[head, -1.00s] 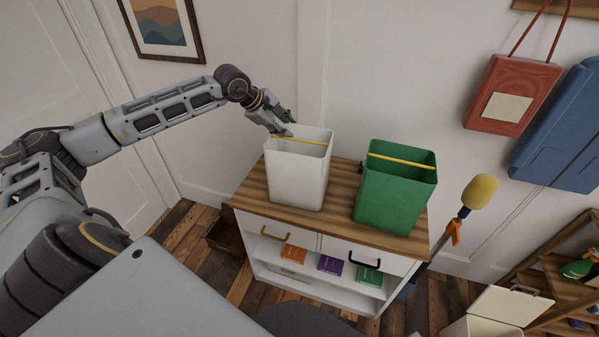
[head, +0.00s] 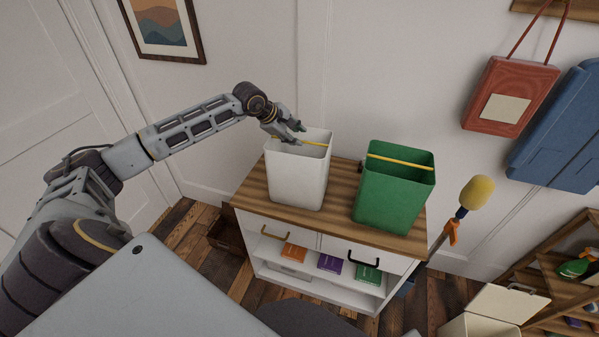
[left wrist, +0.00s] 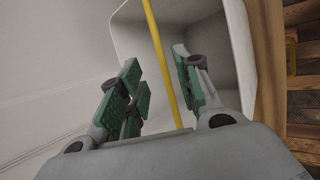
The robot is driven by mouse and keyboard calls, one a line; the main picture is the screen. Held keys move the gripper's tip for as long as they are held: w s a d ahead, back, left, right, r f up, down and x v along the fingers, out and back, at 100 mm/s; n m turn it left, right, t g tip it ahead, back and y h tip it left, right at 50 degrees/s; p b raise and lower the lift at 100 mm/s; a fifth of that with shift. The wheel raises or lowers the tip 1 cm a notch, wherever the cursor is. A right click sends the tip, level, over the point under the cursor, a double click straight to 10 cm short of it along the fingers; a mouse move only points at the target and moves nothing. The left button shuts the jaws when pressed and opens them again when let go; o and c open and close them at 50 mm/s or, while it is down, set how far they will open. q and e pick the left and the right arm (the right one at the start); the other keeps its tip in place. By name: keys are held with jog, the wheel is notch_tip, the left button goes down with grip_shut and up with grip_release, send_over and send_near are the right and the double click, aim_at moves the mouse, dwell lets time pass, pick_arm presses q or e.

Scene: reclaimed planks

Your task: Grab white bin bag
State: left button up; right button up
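The white bin (head: 296,180) stands upright on the left part of the cabinet top, with a yellow bar (head: 314,143) across its open mouth. In the left wrist view, my left gripper (left wrist: 158,78) is open, with green finger pads apart on either side of the yellow bar (left wrist: 160,50). The white bin (left wrist: 238,50) opens beneath the fingers. I see no separate bag inside. My right gripper is not in view.
A green bin (head: 393,200) with its own yellow bar stands right of the white bin on the wood-topped cabinet (head: 340,200). A yellow-headed duster (head: 478,192) rises beyond the cabinet's right end. The wall is close behind.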

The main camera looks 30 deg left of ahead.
pick_arm(q)
jog(key=shift+w+d+f, duration=0.1)
jog(key=shift+w+f, duration=0.05)
jog(key=shift+f, duration=0.1)
dwell(0.3)
jog(key=shift+p+x, duration=1)
jog(key=shift+x, duration=1.45)
jog(key=shift+f, duration=0.1)
grip_shut()
